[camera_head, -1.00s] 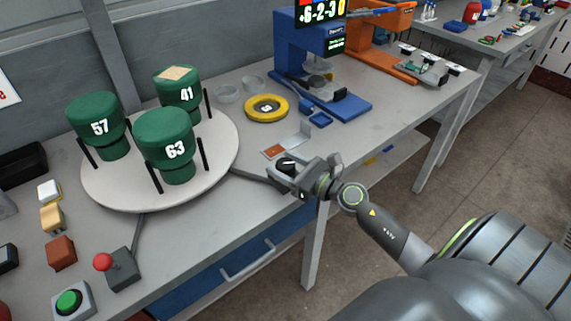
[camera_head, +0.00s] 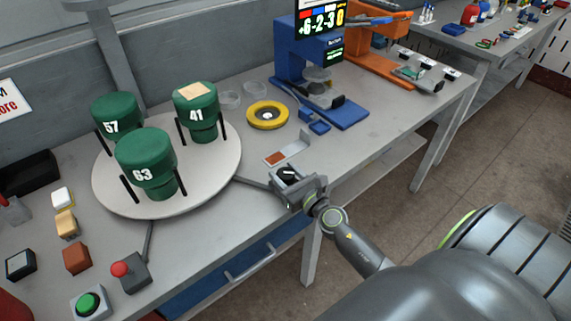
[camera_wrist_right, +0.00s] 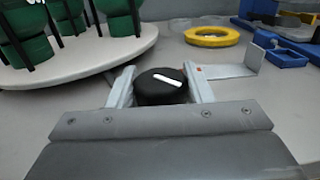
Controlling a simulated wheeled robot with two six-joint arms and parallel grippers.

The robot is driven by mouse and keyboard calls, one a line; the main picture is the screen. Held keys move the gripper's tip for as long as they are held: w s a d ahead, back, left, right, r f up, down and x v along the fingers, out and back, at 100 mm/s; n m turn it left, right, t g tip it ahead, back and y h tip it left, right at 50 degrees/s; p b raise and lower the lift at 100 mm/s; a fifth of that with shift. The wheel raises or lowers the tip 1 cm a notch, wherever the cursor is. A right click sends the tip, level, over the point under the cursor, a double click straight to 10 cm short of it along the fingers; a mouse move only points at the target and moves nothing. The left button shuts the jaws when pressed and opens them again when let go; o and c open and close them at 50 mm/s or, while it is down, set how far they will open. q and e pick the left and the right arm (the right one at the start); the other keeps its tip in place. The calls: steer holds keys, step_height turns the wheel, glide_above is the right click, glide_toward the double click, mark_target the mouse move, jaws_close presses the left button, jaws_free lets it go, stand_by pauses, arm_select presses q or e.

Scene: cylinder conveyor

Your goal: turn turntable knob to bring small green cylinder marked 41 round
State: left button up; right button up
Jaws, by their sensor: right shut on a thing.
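The white round turntable (camera_head: 215,181) carries three green cylinders between black posts. The cylinder marked 41 (camera_head: 203,122) stands at the back right with a tan patch on top. The cylinder marked 63 (camera_head: 148,165) is at the front, and the one marked 57 (camera_head: 112,110) is at the back left. My left gripper is not in view.
A yellow ring (camera_head: 267,115) and a small metal bracket (camera_head: 296,150) lie behind my right gripper. A blue press (camera_head: 310,60) stands further back.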

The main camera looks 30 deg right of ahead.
steer(key=m+h, duration=0.1)
steer(key=m+h+p, duration=0.1)
steer(key=h, duration=0.1)
steer(key=shift+a+r, duration=0.1)
steer(key=shift+r, duration=0.1)
steer(key=m+h+p, duration=0.1)
steer(key=h, duration=0.1)
steer(key=shift+f+m+g+h, duration=0.1)
steer(key=shift+m+g+h, duration=0.3)
steer(key=m+g+h, duration=0.1)
steer(key=m+h, duration=0.1)
steer(key=shift+f+h, duration=0.1)
steer(key=shift+h, duration=0.2)
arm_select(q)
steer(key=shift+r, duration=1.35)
arm_select(e)
steer(key=shift+m+g+h, duration=0.7)
steer(key=shift+m+h, duration=0.1)
steer(key=shift+h, duration=0.5)
arm_select(q)
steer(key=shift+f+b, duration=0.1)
steer(key=shift+b, duration=0.2)
arm_select(e)
steer(key=shift+m+g+h, duration=0.5)
steer(key=shift+m+h, duration=0.1)
steer(key=o, duration=1)
